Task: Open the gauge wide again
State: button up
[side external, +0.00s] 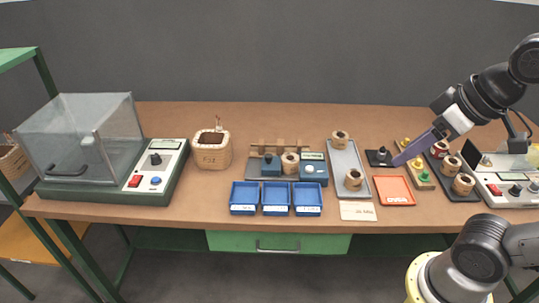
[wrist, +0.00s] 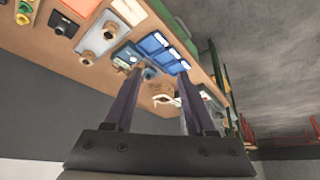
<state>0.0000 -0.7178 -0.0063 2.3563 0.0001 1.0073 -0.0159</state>
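The gauge (side external: 313,172) stands at the middle of the bench, a grey base with blue-teal blocks and a small display. A tan coil (side external: 290,160) sits between its left block (side external: 270,166) and the right block; I cannot tell whether both touch it. My gripper (side external: 396,163) is well to the right of the gauge, above the bench near a small black block. In the wrist view my gripper (wrist: 160,72) has its two purple fingers apart with nothing between them. The gauge (wrist: 128,56) shows small there, partly hidden by a finger.
Blue bins (side external: 276,210) stand in front of the gauge. A grey tray (side external: 338,158) with coils lies to its right, then an orange tray (side external: 408,191) and a dark rack (side external: 446,189) of coils. A basket (side external: 211,156) and a clear-lidded machine (side external: 84,140) stand left.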

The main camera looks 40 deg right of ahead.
jog(key=shift+g, duration=0.4)
jog(key=w+r, duration=0.5)
jog(key=w, duration=0.2)
jog(key=w+r, duration=0.3)
jog(key=shift+w+d+r, duration=0.15)
jog(key=shift+w+r, duration=0.2)
jog(key=g, duration=0.5)
send_over(268, 155)
notch_tip(268, 155, down, 20)
notch_tip(268, 155, down, 14)
grip_shut()
